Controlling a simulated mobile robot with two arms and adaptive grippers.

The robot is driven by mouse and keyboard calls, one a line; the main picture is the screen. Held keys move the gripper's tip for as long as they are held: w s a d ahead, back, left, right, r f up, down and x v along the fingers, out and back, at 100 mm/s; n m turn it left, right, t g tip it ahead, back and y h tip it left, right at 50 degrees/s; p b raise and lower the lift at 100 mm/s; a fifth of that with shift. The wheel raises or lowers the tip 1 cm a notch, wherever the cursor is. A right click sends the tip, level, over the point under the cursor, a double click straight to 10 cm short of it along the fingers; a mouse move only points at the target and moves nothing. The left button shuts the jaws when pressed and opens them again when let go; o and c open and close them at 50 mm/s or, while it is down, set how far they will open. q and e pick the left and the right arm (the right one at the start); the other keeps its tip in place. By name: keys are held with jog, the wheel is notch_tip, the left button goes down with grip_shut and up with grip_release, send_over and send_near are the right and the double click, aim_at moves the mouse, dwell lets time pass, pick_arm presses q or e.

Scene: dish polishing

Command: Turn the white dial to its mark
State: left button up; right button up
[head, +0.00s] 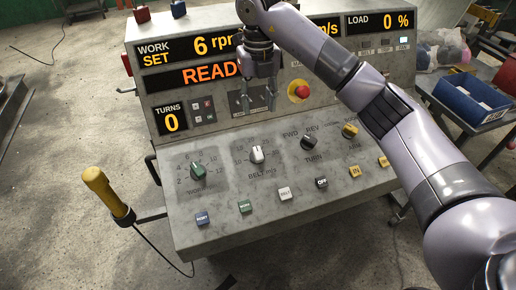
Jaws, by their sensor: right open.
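The white dial (257,155) is on the sloped lower panel of the grey console, in the middle of a printed scale above the label BELT m/s. Its pointer faces roughly up the panel; I cannot tell exactly which mark it meets. My right gripper (258,108) hangs above and behind the dial, in front of the console's upright face, with its fingers apart and pointing down. It is empty and does not touch the dial. My left gripper is not in view.
A green dial (198,171) is left of the white one, and a black dial (309,142) and yellow dial (350,130) are to its right. A red emergency button (301,91) sits near my gripper. Several square buttons line the front edge. A yellow-handled lever (104,188) stands at left.

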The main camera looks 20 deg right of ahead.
aim_at(258, 151)
notch_tip(258, 151, down, 17)
jog(key=p, duration=0.3)
jog(key=shift+a+f, duration=0.1)
jog(key=shift+f, duration=0.05)
jog(key=shift+c, duration=0.2)
grip_shut()
dwell(0.3)
